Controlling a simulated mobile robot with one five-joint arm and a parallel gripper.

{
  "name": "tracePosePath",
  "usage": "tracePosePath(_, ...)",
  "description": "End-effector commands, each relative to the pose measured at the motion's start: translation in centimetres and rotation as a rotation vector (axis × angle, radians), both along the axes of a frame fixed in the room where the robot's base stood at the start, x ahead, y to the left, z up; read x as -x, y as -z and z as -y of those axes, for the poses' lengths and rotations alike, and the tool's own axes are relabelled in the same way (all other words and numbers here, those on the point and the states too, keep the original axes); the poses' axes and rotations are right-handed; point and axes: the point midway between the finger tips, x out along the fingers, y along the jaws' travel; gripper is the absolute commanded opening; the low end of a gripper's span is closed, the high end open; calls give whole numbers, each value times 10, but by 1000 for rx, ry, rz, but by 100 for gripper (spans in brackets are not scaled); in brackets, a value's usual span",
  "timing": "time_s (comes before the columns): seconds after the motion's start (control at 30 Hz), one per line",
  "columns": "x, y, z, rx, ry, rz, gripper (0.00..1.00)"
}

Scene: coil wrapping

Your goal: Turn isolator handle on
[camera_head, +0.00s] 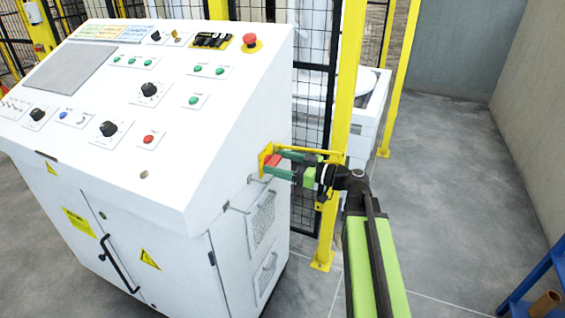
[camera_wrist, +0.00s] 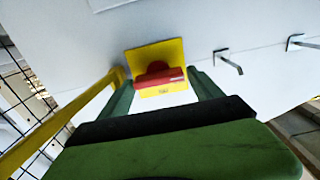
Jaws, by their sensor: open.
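The isolator is a red handle (camera_wrist: 160,76) on a yellow plate (camera_wrist: 142,55), mounted on the side of a white control cabinet. In the wrist view the red handle lies roughly level across the picture. In the head view the red handle (camera_head: 272,161) shows at the cabinet's right side, partly behind my fingers. My gripper (camera_head: 276,162) is open, with its green fingers at the handle. In the wrist view my gripper (camera_wrist: 158,88) has one finger on each side of the handle. I cannot tell whether the fingers touch it.
A yellow bar (camera_wrist: 62,120) runs close along the left of my gripper in the wrist view. Metal hooks (camera_wrist: 228,61) stick out of the cabinet to the right. A yellow fence post (camera_head: 341,120) and black mesh stand behind my gripper.

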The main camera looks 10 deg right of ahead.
Motion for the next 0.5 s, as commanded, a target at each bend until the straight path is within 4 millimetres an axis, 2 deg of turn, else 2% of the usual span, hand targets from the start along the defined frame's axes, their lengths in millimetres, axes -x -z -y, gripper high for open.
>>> tracePosePath(0.07, 0, 0, 0, 0, 0, 0, 72)
tracePosePath(0.4, 1, 0, 0, 1, -2, -1, 27)
tracePosePath(0.43, -3, 0, 21, 1, 4, -1, 25)
tracePosePath(0.5, 0, 0, 7, 0, -1, -1, 25)
